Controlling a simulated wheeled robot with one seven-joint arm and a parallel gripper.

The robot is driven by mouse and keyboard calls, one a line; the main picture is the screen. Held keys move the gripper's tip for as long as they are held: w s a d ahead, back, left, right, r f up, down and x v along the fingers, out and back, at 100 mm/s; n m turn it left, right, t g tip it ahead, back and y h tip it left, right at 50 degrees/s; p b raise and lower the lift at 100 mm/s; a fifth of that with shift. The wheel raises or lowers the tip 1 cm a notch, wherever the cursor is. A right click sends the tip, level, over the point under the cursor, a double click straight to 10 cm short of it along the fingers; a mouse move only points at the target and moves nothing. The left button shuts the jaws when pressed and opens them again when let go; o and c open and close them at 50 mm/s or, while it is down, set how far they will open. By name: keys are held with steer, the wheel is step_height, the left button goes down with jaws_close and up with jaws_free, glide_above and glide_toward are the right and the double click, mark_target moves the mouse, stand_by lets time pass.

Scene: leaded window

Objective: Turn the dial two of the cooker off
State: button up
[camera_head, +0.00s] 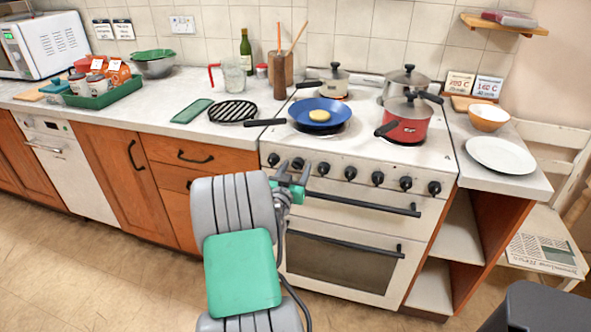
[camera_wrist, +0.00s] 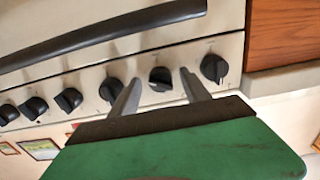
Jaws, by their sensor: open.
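The white cooker (camera_head: 335,200) has a row of several black dials along its front panel. The second dial from the left end sits by my gripper (camera_head: 294,172) in the head view, partly hidden by it. In the wrist view the picture is turned over, and this dial (camera_wrist: 160,79) shows between the two fingertips of my gripper (camera_wrist: 158,82). The gripper is open, with a finger on each side of the dial. I cannot tell whether they touch it. The dial's grip looks turned differently from its neighbours. The leftmost dial (camera_head: 273,159) shows in the wrist view (camera_wrist: 213,69).
The oven door handle (camera_head: 362,204) runs below the dials. A blue pan (camera_head: 322,112) with a yellow round item, a red pot (camera_head: 405,122) and other pots stand on the hob. The pan's handle sticks out left over the worktop (camera_head: 190,127).

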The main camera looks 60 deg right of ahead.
jaws_close()
stand_by(0.4)
